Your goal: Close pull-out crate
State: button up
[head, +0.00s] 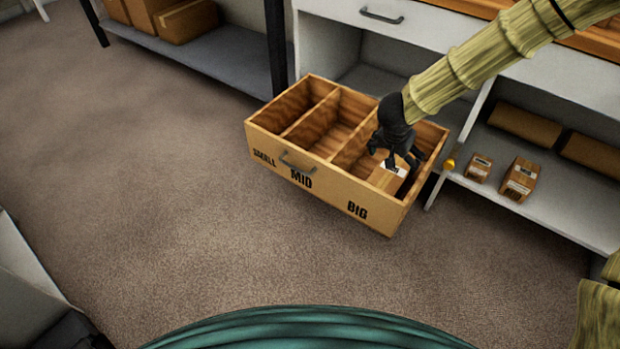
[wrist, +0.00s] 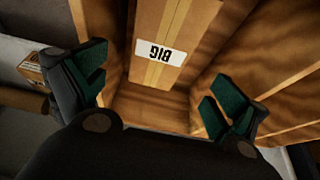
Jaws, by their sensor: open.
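The wooden pull-out crate (head: 330,184) stands pulled out from the white cabinet in the head view. Its front reads SMALL, MID and BIG and bears a dark handle (head: 297,163). Dividers split it into three compartments. A cardboard box (head: 386,178) lies in the BIG compartment. In the wrist view this box (wrist: 172,25) shows a white label reading BIG. My gripper (head: 398,165) is over the BIG compartment, above the box. In the wrist view my gripper (wrist: 160,97) is open, its fingers apart, with nothing between the fingertips. It partly hides the compartment in the head view.
Small boxes (head: 520,180) and a yellow object (head: 449,164) sit on the white shelf at right. A closed drawer with a handle (head: 382,16) is above the crate. A grey shelf (head: 215,72) stands at back left. The carpet (head: 150,170) at left is clear.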

jog(key=shift+a+r+m, duration=0.25)
jog(key=shift+a+m, duration=0.15)
jog(key=shift+m, duration=0.1)
jog(key=c, duration=0.6)
jog(key=a+m, duration=0.1)
jog(key=m, duration=0.1)
jog(key=a+r+m+p, duration=0.1)
jog(key=a+m, duration=0.1)
jog(key=a+r+m, duration=0.1)
jog(key=shift+s+a+m, duration=0.15)
jog(key=shift+s+m, duration=0.25)
grip_shut()
jog(key=s+a+r+m+p, duration=0.2)
jog(key=s+a+m, duration=0.1)
jog(key=a+m, duration=0.55)
jog(key=s+a+r+m+g+p, duration=0.1)
jog(key=s+a+r+m, duration=0.3)
jog(key=m, duration=0.7)
jog(key=s+a+m+p, duration=0.2)
jog(key=a+m, duration=0.5)
jog(key=m, duration=0.3)
jog(key=w+d+f+b, duration=0.3)
jog(key=w+f+b, duration=0.2)
jog(key=f, duration=0.4)
jog(key=shift+w+d+f+y, duration=0.3)
jog(key=shift+w+f+y, duration=0.05)
jog(key=shift+f+y, duration=0.05)
